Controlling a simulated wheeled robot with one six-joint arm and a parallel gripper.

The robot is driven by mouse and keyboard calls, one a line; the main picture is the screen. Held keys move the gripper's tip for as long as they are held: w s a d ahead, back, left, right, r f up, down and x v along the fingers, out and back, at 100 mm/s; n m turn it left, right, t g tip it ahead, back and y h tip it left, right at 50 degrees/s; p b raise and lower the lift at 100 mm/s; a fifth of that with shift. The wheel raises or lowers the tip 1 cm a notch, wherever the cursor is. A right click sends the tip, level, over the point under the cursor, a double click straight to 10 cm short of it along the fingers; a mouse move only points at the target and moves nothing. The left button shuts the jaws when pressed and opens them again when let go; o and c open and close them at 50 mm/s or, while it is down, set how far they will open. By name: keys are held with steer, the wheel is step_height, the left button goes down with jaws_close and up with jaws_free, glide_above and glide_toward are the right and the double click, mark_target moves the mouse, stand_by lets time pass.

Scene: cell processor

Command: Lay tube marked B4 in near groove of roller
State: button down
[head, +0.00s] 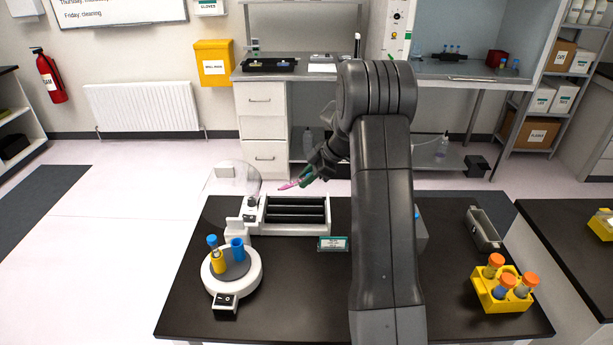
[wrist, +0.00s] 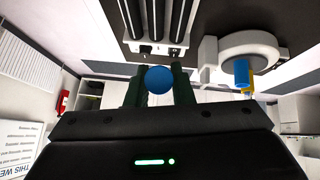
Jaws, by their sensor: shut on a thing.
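My gripper (head: 306,177) is shut on a tube (head: 289,185) with pink contents, held tilted in the air above and behind the roller. In the wrist view the tube's round blue cap (wrist: 158,80) sits between the two fingers. No B4 mark can be read on it. The roller (head: 262,228) is a white-framed unit with several dark parallel bars, on the black table below the gripper. Its bars (wrist: 156,18) also show at the top of the wrist view. Its grooves look empty.
A round white device (head: 217,288) with yellow and blue holders and a blue-capped tube stands front left. A clear dome (head: 232,180) is behind it. A small sign (head: 333,243) stands before the roller. A yellow rack (head: 506,301) of orange-capped tubes and a grey tray (head: 483,229) are right.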

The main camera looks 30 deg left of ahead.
step_height(320, 180, down, 7)
steer(key=b, duration=0.3)
steer(key=shift+f, duration=0.2)
steer(key=c, duration=1.2)
jaws_free()
steer(key=shift+r, duration=0.1)
steer(key=b+v, duration=0.3)
steer(key=v, duration=1)
steer(key=shift+w+d+r, duration=0.1)
steer(key=shift+d+r, duration=0.1)
steer(key=shift+r, duration=0.05)
